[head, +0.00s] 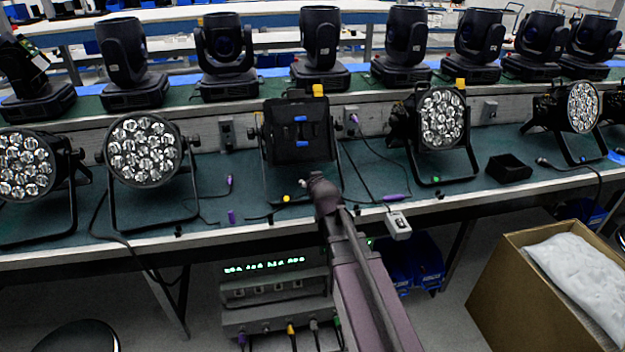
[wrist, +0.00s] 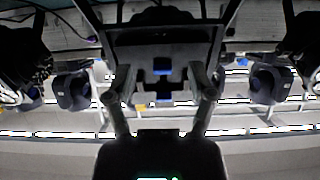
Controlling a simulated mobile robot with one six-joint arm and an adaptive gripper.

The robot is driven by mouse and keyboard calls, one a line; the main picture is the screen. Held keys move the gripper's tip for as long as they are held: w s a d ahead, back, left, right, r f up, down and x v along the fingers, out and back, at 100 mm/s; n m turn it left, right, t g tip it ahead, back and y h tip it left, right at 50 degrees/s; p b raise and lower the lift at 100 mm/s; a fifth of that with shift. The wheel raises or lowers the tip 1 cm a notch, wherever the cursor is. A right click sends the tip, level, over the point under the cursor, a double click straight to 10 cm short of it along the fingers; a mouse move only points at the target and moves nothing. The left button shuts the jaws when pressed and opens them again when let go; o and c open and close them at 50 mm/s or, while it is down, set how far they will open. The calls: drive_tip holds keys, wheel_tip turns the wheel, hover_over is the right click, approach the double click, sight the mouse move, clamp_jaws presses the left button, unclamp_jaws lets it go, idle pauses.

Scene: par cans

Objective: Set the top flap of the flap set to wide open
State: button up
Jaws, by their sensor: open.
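The flap set (head: 281,141) is the square black front of the middle lamp on the bench, and its dark panels cover the lamp face. Two blue tabs show on it, an upper one (head: 301,118) and a lower one (head: 302,144). I cannot tell clearly which panel edge is the top flap or its exact angle. My gripper (head: 322,184) is just below and in front of the flap set in the head view, apart from it. In the wrist view, the open, empty fingers (wrist: 160,96) frame the flap set (wrist: 185,78) and its blue tabs; contact is not visible.
Round multi-lens lamps stand beside it, at left (head: 144,150) and right (head: 441,118). Several black moving-head lights line the shelf behind. A small black tray (head: 508,168) sits on the bench at right. A cardboard box (head: 540,285) stands on the floor at lower right.

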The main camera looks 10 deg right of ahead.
drive_tip(key=shift+s+f, duration=0.15)
drive_tip(key=shift+s, duration=0.15)
drive_tip(key=shift+o, duration=1.4)
drive_tip(key=t+b, duration=0.8)
drive_tip(key=t, duration=0.2)
approach(301, 120)
drive_tip(key=shift+s+f, duration=0.1)
drive_tip(key=shift+s, duration=0.55)
drive_tip(key=shift+s+f, duration=0.15)
drive_tip(key=shift+s, duration=0.5)
drive_tip(key=shift+w, duration=0.1)
drive_tip(key=shift+g, duration=0.3)
drive_tip(key=p+x, duration=0.5)
drive_tip(key=x, duration=0.8)
drive_tip(key=shift+w+r, duration=0.25)
